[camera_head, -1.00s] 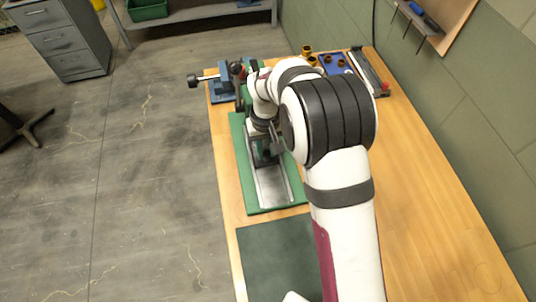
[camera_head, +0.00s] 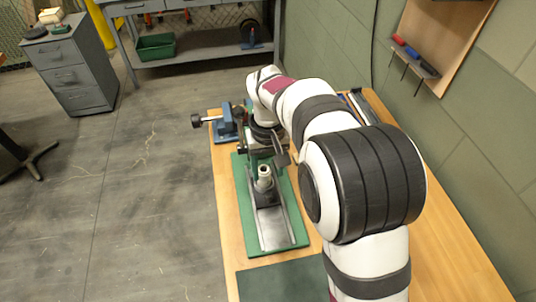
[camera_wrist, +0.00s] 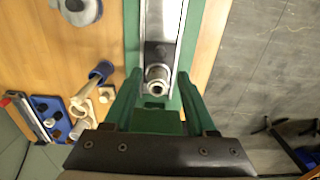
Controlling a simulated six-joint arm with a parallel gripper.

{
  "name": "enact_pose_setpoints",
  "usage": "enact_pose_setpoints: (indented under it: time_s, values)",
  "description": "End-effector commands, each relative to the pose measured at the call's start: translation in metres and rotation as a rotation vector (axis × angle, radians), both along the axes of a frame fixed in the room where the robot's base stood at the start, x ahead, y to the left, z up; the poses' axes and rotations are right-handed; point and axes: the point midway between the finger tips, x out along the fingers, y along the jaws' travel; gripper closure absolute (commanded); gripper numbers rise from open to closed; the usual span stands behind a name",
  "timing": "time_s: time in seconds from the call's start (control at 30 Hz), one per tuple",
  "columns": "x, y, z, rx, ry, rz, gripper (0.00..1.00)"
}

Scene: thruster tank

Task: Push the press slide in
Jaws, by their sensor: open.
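The press has a green base (camera_head: 243,215) with a pale metal rail (camera_head: 273,235) along it. Its slide, a dark block (camera_head: 265,197), sits on the rail with a light metal cylindrical fitting (camera_head: 264,174) standing on top. In the wrist view, the fitting (camera_wrist: 157,80) shows between the green fingers of my gripper (camera_wrist: 160,88), with the dark block (camera_wrist: 158,55) just beyond. The fingers are spread, with visible gaps on both sides of the fitting; I cannot tell their height relative to it. In the head view, my wrist is above the press's far end and hides part of it.
A blue vise (camera_head: 226,124) stands beyond the press at the far left. A blue tray of fittings (camera_wrist: 50,118) and a blue-topped post (camera_wrist: 102,72) are at the wrist view's left. A dark mat (camera_head: 285,280) lies in front.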

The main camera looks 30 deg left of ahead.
Motion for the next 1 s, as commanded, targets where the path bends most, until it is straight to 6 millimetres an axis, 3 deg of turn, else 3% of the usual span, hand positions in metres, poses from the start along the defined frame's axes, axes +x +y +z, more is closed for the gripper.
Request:
enact_pose_setpoints:
  time_s: [0.1,0.3,0.6,0.67,0.77,0.87,0.9,0.93,1.0]
  values:
    - [0.000,0.000,0.029,0.002,-0.002,0.000,0.43]
    - [0.000,0.000,0.056,0.000,-0.001,0.001,0.43]
    - [0.000,0.000,0.060,-0.001,0.001,0.000,0.43]
    - [0.001,-0.001,0.059,-0.002,-0.005,0.001,0.52]
    - [0.034,-0.022,0.053,-0.035,-0.119,0.022,0.70]
    - [0.119,-0.075,0.051,-0.115,-0.434,0.154,0.88]
    - [0.153,-0.094,0.055,-0.140,-0.574,0.263,0.95]
    - [0.171,-0.103,0.057,-0.145,-0.662,0.362,1.00]
    - [0.189,-0.109,0.056,-0.112,-0.800,0.631,1.00]
